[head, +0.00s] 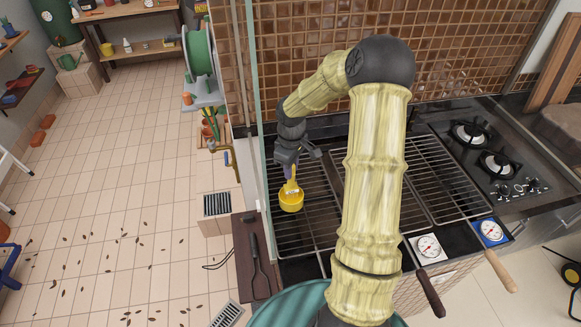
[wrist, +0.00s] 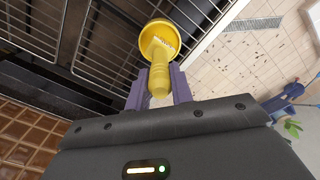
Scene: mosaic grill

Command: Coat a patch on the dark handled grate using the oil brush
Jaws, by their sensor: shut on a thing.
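My gripper (head: 288,160) points down over the left part of the grill. It is shut on the yellow handle of the oil brush (wrist: 159,82), between its purple fingers. The brush's pale bristles overlap a yellow cup (head: 291,205), which also shows in the wrist view (wrist: 136,38). I cannot tell whether the bristles touch the cup. The cup appears over the left grate (head: 305,235); whether it rests there is unclear. A dark handle (head: 430,293) sticks out at the front. My arm hides its link to a grate.
A right grate (head: 445,180) lies beyond my arm, near a pale wooden handle (head: 500,271). White (head: 428,247) and blue (head: 491,232) gauges sit in front. A gas hob (head: 485,150) is at right. A dark long-handled tool (head: 258,268) lies on the left side shelf.

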